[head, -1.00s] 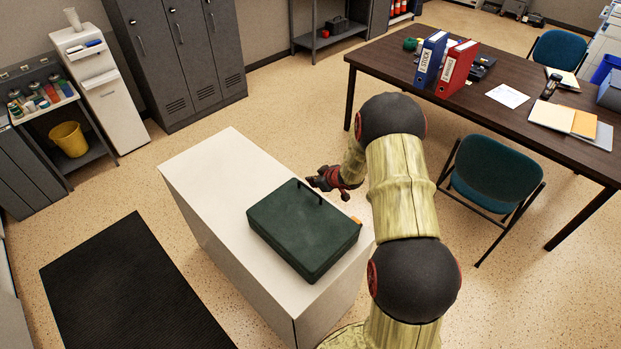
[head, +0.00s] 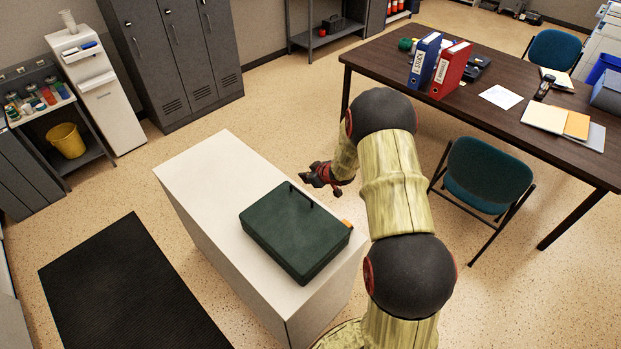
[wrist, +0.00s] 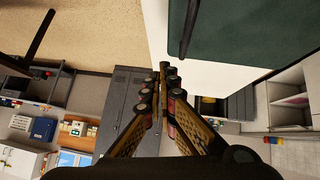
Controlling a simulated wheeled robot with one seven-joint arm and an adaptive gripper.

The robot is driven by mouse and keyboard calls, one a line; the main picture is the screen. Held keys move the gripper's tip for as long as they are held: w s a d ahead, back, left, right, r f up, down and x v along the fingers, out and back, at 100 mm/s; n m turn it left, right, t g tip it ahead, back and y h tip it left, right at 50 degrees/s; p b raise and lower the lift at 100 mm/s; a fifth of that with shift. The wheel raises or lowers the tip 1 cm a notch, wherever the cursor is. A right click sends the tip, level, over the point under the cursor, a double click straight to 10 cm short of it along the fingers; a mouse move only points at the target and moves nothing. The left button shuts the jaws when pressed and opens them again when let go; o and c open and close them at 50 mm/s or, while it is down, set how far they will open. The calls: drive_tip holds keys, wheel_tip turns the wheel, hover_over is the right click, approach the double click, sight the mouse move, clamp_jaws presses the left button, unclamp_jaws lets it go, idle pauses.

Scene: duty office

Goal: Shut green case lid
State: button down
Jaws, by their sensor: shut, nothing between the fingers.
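The green case (head: 296,234) lies on the white cabinet top with its lid down and looks shut. A dark handle stands at its far right edge. In the wrist view part of the green case (wrist: 240,30) shows at the top right, with the dark handle bar (wrist: 190,28) along its side. My gripper (head: 308,175) is just beyond the case's far right edge, apart from it. In the wrist view my gripper (wrist: 163,68) has its fingertips together and empty. Whether the lid is latched cannot be seen.
The white cabinet (head: 205,180) has bare top to the left of the case. A small orange item (head: 346,223) shows at the case's right corner. A dark desk (head: 480,115) with binders and a teal chair (head: 487,175) stand to the right. A black mat (head: 125,290) lies at the left.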

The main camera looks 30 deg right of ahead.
drive_tip(key=s+d+r+p, duration=0.1)
drive_tip(key=s+d+r, duration=0.2)
drive_tip(key=s+r, duration=0.3)
drive_tip(key=shift+s+r, duration=0.2)
drive_tip(key=shift+r, duration=0.25)
drive_tip(key=shift+d, duration=0.15)
